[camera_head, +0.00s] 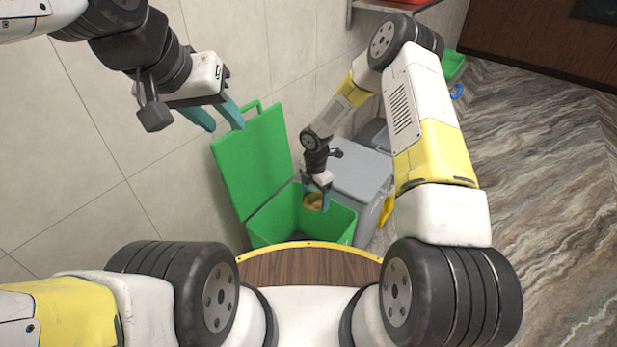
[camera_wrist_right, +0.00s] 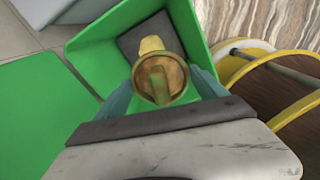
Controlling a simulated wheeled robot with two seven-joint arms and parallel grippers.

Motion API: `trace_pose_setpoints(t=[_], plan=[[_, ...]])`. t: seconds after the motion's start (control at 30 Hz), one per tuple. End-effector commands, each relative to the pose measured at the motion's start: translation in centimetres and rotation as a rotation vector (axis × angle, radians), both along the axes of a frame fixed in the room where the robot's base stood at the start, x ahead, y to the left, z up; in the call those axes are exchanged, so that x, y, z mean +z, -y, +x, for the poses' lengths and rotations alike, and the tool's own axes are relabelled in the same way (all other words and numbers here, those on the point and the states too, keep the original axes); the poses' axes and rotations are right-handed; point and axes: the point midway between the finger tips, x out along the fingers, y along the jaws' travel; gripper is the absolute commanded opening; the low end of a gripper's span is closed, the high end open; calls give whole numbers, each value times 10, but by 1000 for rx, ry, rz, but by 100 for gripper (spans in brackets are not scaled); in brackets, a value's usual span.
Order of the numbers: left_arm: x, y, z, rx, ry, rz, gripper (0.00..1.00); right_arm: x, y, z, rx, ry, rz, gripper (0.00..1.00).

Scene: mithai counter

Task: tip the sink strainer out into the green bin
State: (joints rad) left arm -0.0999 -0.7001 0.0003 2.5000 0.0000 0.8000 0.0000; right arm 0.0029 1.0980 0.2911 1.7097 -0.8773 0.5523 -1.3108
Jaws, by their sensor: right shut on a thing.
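The green bin (camera_head: 335,222) stands open below my right arm, its lid (camera_head: 252,165) raised on the wall side. My right gripper (camera_head: 316,203) reaches down at the bin's mouth. It is shut on the sink strainer (camera_head: 312,199), a small round brass-coloured thing. In the right wrist view the strainer (camera_wrist_right: 172,92) sits between the teal fingers, over the opening of the bin (camera_wrist_right: 195,22). A yellowish part shows beyond its rim; I cannot tell whether it is strainer or contents. My left gripper (camera_head: 217,117) is open and empty, above the lid near the wall.
A grey bin (camera_head: 362,170) stands right of the green bin, with a yellow part (camera_head: 386,210) at its side. Another green container (camera_head: 453,66) and a blue item (camera_head: 457,91) lie farther back. The tiled wall is close on the left; open floor lies right.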

Motion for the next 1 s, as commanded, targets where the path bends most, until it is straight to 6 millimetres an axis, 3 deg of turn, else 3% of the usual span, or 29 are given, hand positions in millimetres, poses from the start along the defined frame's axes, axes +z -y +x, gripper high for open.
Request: trace_pose_setpoints(t=[0.1,0.2,0.47,1.0], plan=[[0,0,0,0,0,0,36,-17,-15,3,181,0,1,42],[0,0,0,0,0,0,36,-23,-21,3,253,2,-8,42],[0,0,0,0,0,0,36,-32,-25,2,279,40,-138,42],[0,0,0,0,0,0,36,-69,-25,2,259,238,-793,42]])
